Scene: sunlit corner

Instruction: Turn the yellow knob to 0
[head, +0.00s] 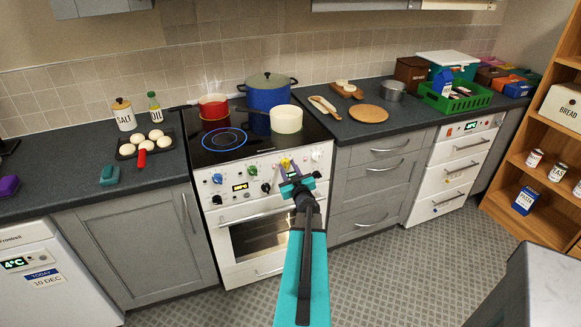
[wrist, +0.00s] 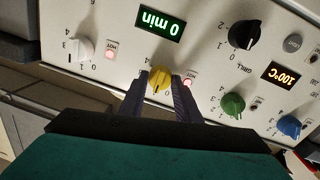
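The yellow knob (wrist: 159,79) sits on the white stove front, just below the green "0 min" display in the rotated wrist view. It also shows in the head view (head: 286,162). My gripper (wrist: 160,88) reaches the panel with one dark finger on each side of the knob. I cannot tell whether the fingers touch it or stand slightly apart. A "0" mark shows close beside the knob; other marks are partly hidden by the fingers. The pointer's exact direction is not clear. In the head view my gripper (head: 291,169) is at the stove front.
White (wrist: 82,49), black (wrist: 244,35), green (wrist: 233,104) and blue (wrist: 289,126) knobs are on the same panel. The stove top (head: 190,150) holds a red pot (head: 213,107), a blue pot (head: 266,93) and a cream pot (head: 286,120). The floor in front is clear.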

